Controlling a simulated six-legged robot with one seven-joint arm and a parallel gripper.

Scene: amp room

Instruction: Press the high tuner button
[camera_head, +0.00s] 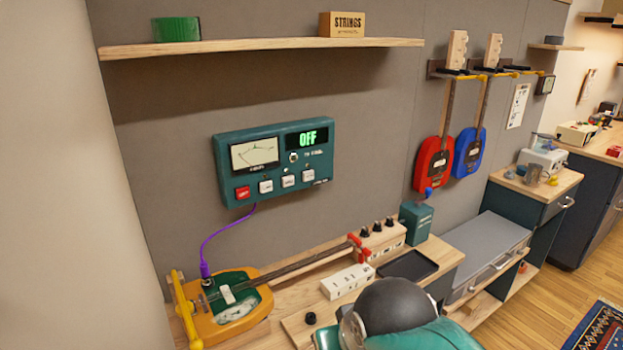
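The teal tuner box (222,150) is fixed to the grey wall, left of the middle. My gripper is not visible; a dark, rounded part of my own body shows at the bottom.
An orange-and-green instrument (258,300) lies on the bench below, with a purple cable (212,237) up to the tuner. A white power strip (346,283) and black tray (408,266) lie right of it. A shelf (270,45) runs above. Red (427,165) and blue (467,155) instruments hang right.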

